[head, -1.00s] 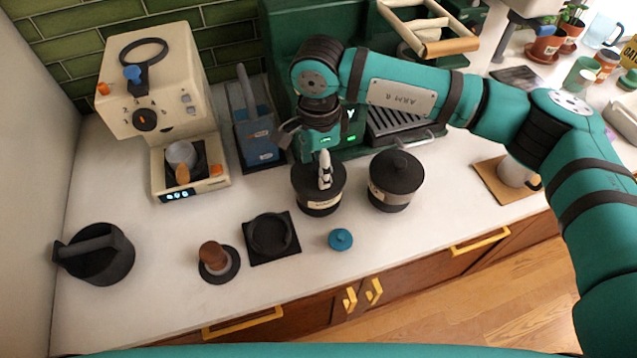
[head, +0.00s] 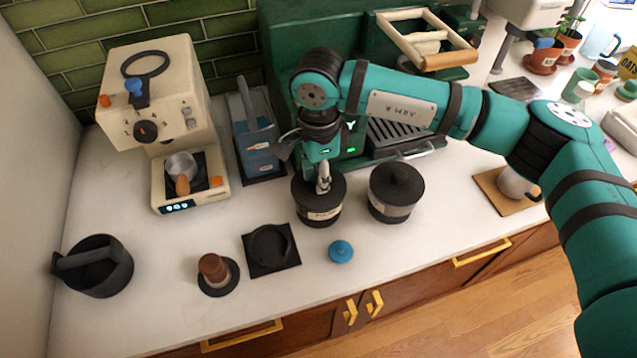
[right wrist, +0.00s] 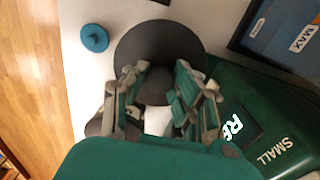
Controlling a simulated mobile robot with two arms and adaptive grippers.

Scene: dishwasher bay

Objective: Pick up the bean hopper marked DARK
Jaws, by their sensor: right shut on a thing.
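A black bean hopper with a pale front label (head: 324,214) stands on the white counter; I cannot read its label for sure. My right gripper (head: 323,187) is above this hopper, shut on the lid's knob. In the right wrist view the fingers (right wrist: 160,98) are on either side of the round knob, over the dark lid (right wrist: 155,45). The hopper looks upright and still on the counter. A second black hopper (head: 396,192) with a grey band stands just to its right. My left gripper is not in view.
A green machine (head: 290,60) stands close behind, with a blue tank (head: 257,145) to the left. A black square mat (head: 270,250), a tamper (head: 213,270) and a teal knob-like piece (head: 341,251) lie in front. A cream espresso machine (head: 160,90) is farther left.

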